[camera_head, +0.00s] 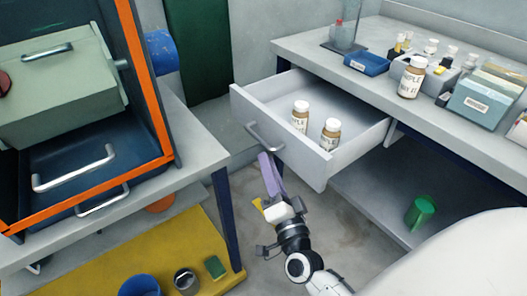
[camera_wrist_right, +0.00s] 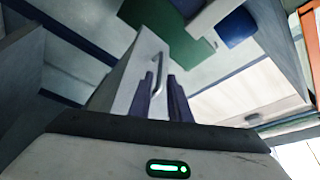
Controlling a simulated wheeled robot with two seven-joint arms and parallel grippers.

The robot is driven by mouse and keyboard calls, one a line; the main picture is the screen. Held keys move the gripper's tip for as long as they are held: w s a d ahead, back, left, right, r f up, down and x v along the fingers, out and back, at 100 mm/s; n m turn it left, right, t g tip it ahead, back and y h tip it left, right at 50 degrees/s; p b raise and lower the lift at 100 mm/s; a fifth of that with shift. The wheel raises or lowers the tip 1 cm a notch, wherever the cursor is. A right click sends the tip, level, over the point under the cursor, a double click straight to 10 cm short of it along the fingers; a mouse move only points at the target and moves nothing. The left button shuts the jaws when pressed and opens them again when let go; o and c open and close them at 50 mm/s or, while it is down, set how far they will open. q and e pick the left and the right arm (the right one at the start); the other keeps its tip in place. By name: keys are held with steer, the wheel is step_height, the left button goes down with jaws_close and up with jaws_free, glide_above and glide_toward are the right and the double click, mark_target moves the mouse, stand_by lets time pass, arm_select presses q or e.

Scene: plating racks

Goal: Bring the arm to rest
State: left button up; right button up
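My right gripper (camera_head: 267,157) has purple fingers and comes up from the bottom of the head view. Its tips are close to the metal handle (camera_head: 264,138) of the pulled-out white drawer (camera_head: 334,165). In the right wrist view the two fingers (camera_wrist_right: 162,82) stand apart with nothing held between them. The handle (camera_wrist_right: 158,72) shows beyond the gap; I cannot tell whether the tips touch it. Two brown labelled bottles stand in the drawer, one at the back left (camera_head: 300,117) and one nearer the front (camera_head: 331,134). My left gripper is not in view.
The grey bench (camera_head: 300,45) carries a large bottle (camera_head: 411,78), a blue box (camera_head: 367,63) and several small bottles. A green cup (camera_head: 420,212) sits on the lower shelf. An orange-framed cabinet (camera_head: 150,90) stands left, above a yellow platform (camera_head: 90,262) with containers.

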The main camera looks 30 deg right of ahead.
steer(key=shift+s+a+f, duration=0.1)
steer(key=shift+s+a, duration=0.05)
steer(key=shift+s, duration=0.35)
